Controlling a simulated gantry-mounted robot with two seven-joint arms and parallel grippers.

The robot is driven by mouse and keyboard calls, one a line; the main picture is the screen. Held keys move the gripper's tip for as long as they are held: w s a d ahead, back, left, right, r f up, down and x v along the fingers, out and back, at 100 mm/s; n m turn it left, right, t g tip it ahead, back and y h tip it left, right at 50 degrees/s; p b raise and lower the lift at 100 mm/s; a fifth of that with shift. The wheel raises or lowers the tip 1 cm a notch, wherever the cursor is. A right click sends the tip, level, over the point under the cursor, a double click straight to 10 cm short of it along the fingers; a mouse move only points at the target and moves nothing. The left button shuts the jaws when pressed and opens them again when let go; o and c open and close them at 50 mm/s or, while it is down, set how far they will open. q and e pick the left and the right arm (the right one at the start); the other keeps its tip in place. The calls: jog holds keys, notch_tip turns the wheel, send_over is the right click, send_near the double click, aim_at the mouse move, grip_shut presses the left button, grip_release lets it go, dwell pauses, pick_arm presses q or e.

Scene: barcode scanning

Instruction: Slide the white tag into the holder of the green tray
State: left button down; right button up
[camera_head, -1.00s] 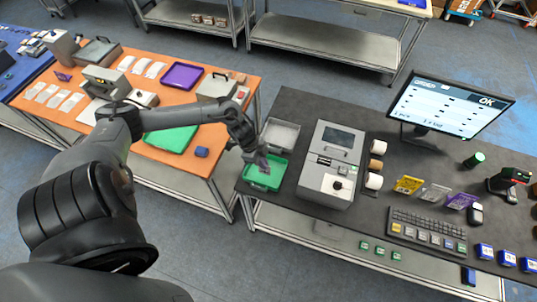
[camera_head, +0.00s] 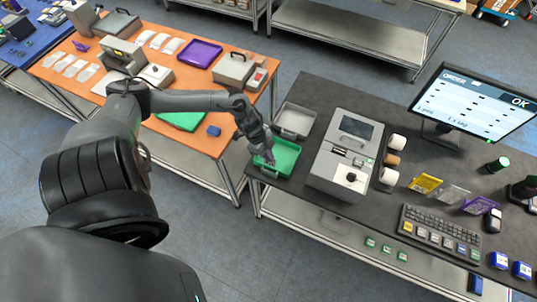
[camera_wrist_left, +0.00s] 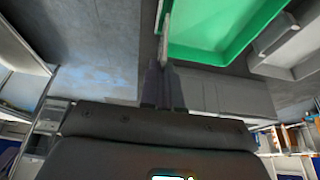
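The green tray (camera_head: 287,158) sits at the left end of the dark table, and its rim and floor show at the top right of the left wrist view (camera_wrist_left: 215,32). My left gripper (camera_head: 268,158) points down at the tray's left side. In the left wrist view, my gripper's fingers (camera_wrist_left: 163,86) are close together, beside the tray's edge. A thin pale strip, seen edge-on between the fingertips, looks like the white tag (camera_wrist_left: 164,35). The tray's holder cannot be made out clearly. My right gripper is not in view.
A grey tray (camera_head: 295,121) stands behind the green one. A grey machine (camera_head: 345,158) stands close on the right. A keyboard (camera_head: 438,232) and monitor (camera_head: 475,103) are farther right. An orange table (camera_head: 200,137) lies to the left across a gap.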

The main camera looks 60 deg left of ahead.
pick_arm(q)
notch_tip(320, 180, down, 2)
jog(key=shift+f+b, duration=0.1)
jog(key=shift+b, duration=0.8)
jog(key=shift+f+b, duration=0.7)
jog(key=shift+f, duration=0.75)
jog(key=c, duration=1.3)
grip_release()
